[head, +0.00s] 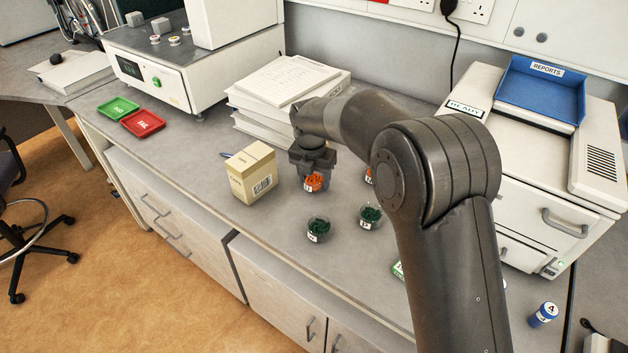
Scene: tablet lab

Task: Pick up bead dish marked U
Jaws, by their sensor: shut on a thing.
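My gripper (313,165) points down over the bench and is shut on a small clear dish of orange beads (314,184). The dish has a white label whose letter is too small to read surely. I cannot tell whether the dish touches the bench. Two clear dishes of dark green beads stand nearer the front: a left green dish (319,230) and a right green dish (371,216).
A cardboard box (251,173) stands close left of my gripper, and a stack of papers (287,80) behind it. Green (118,108) and red (143,122) trays lie at left. A blue reports tray (540,90) sits on a machine at right. A blue-labelled bottle (543,314) stands at front right.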

